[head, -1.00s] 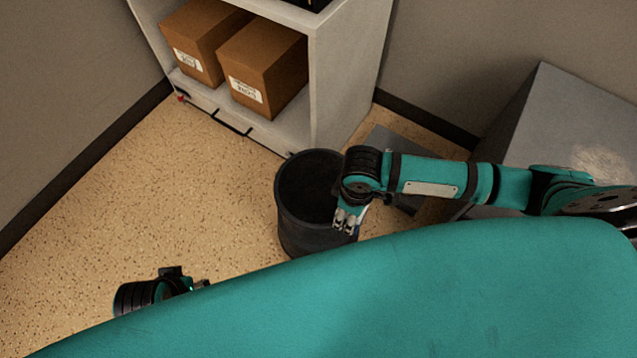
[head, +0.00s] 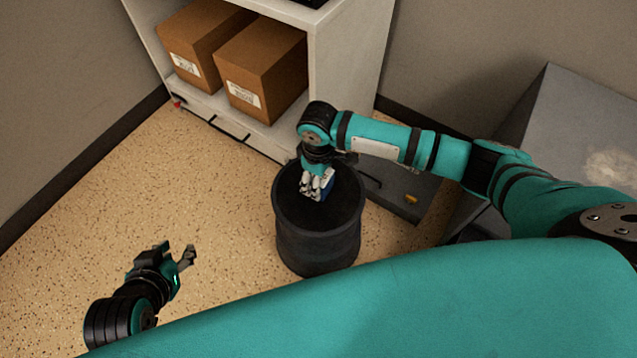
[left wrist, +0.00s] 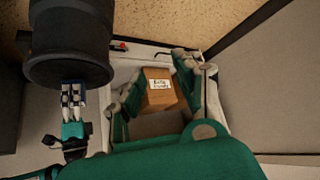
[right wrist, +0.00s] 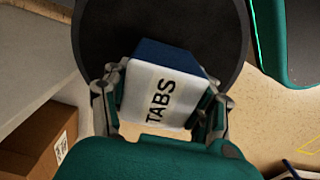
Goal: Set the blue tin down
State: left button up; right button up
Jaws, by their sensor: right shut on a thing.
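The blue tin (head: 327,184) is between the fingers of my right gripper (head: 314,190), over the mouth of a dark round bin (head: 318,245). In the right wrist view the tin (right wrist: 163,92) shows a white face lettered TABS and a blue end, with a finger on each side. The dark bin opening (right wrist: 110,30) lies behind it. I cannot tell exactly how far the tin is above or inside the rim. My left gripper (head: 188,255) is open and empty, well left of the bin. Its spread fingers show in the left wrist view (left wrist: 150,88).
A white shelf unit (head: 345,70) with two brown cartons (head: 262,70) stands behind the bin. A grey block (head: 570,130) is at the right. A flat dark grey slab (head: 400,195) lies behind the bin. The speckled floor (head: 180,190) at the left is clear.

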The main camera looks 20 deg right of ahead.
jog(key=shift+f, duration=0.7)
pick_arm(q)
jog(key=w+r+t, duration=0.1)
jog(key=w+d+r, duration=0.1)
jog(key=shift+w+t+h, duration=0.3)
jog(key=shift+w+t, duration=0.1)
jog(key=shift+s+f, duration=0.1)
jog(key=shift+f, duration=0.05)
pick_arm(e)
jog(key=o, duration=1.3)
jog(key=shift+f, duration=0.1)
